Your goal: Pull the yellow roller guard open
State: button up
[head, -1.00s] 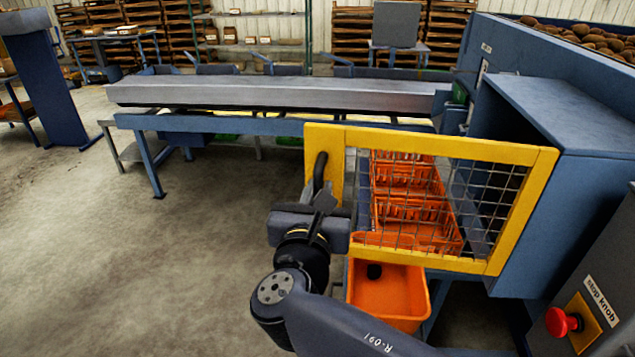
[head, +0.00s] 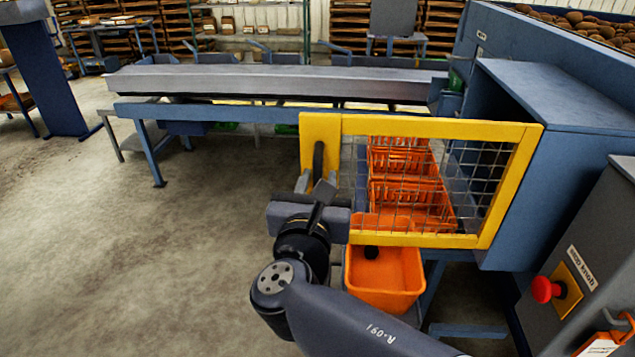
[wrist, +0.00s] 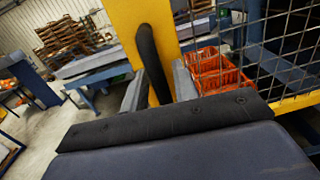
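The yellow roller guard (head: 420,127) is a yellow frame with wire mesh, standing out to the left from the blue machine. Its black curved handle (head: 319,160) is on the wide left upright of the frame. In the wrist view the handle (wrist: 152,62) runs down between the two grey fingers of my gripper (wrist: 158,83). The fingers stand apart, one on each side of the handle, with yellow showing in the gaps. In the head view my gripper (head: 312,183) is at the handle's lower part. Exact contact is hidden.
Orange crates (head: 408,192) show behind the mesh, and an orange bin (head: 383,290) stands below the guard. A red stop knob (head: 543,290) is on the grey panel at right. A long conveyor (head: 270,84) runs behind. The floor (head: 110,250) at left is clear.

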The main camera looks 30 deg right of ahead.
jog(key=shift+o, duration=0.3)
jog(key=b+v, duration=0.1)
jog(key=v, duration=0.9)
jog(key=shift+s+a, duration=0.2)
jog(key=shift+s, duration=0.05)
dwell(0.7)
jog(key=shift+w+d, duration=0.1)
dwell(0.6)
jog(key=x, duration=0.6)
jog(key=shift+p, duration=0.4)
dwell(0.5)
jog(key=shift+w, duration=0.1)
dwell(0.5)
